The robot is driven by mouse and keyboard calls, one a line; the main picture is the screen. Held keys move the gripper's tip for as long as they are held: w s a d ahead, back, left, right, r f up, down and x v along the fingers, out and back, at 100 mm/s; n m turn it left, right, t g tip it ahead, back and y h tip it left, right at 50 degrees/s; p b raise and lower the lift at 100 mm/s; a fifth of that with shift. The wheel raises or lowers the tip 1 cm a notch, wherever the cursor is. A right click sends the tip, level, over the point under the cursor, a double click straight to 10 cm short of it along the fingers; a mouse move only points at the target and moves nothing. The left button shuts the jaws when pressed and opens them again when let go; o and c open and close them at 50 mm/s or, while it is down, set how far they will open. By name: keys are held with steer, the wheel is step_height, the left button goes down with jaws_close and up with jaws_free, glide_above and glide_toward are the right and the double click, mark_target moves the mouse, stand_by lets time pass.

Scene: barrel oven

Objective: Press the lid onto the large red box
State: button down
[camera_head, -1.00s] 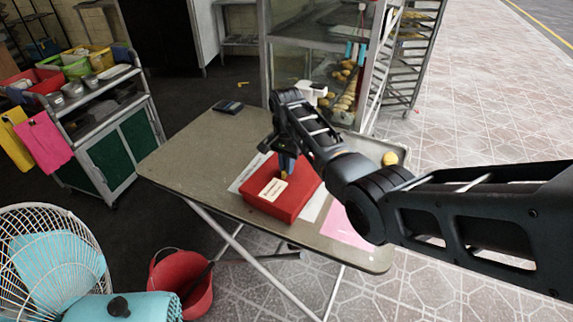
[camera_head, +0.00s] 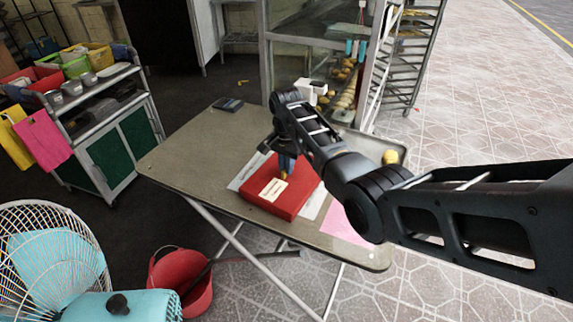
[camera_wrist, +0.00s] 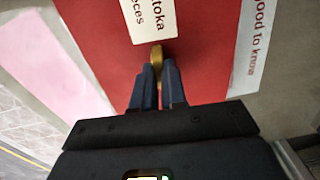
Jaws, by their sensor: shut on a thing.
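The large red box (camera_head: 297,209) stands on the grey table, with its red lid (camera_head: 300,190) on top looking level. The lid bears a white label (camera_head: 273,190) and also fills the middle of the wrist view (camera_wrist: 205,60). My gripper (camera_head: 287,172) is over the lid, pointing down. In the wrist view its blue-grey fingers (camera_wrist: 158,75) are closed together on a small gold knob (camera_wrist: 157,55) on the lid. The seam between lid and box is too small to make out, so I cannot tell how tightly they meet.
White paper (camera_head: 245,172) and a pink sheet (camera_head: 345,225) lie around the box. A dark device (camera_head: 228,104) lies at the table's back corner. A yellow bun (camera_head: 390,157) sits at the right. A glass cabinet (camera_head: 330,60) stands behind the table. The table's left part is clear.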

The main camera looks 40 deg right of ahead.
steer(key=shift+f, duration=0.35)
stand_by(0.6)
steer(key=c, duration=0.5)
jaws_free()
steer(key=shift+c, duration=0.2)
steer(key=shift+r, duration=0.15)
steer(key=shift+r+p, duration=1.85)
steer(key=shift+r, duration=1.5)
steer(key=shift+c, duration=0.3)
jaws_close()
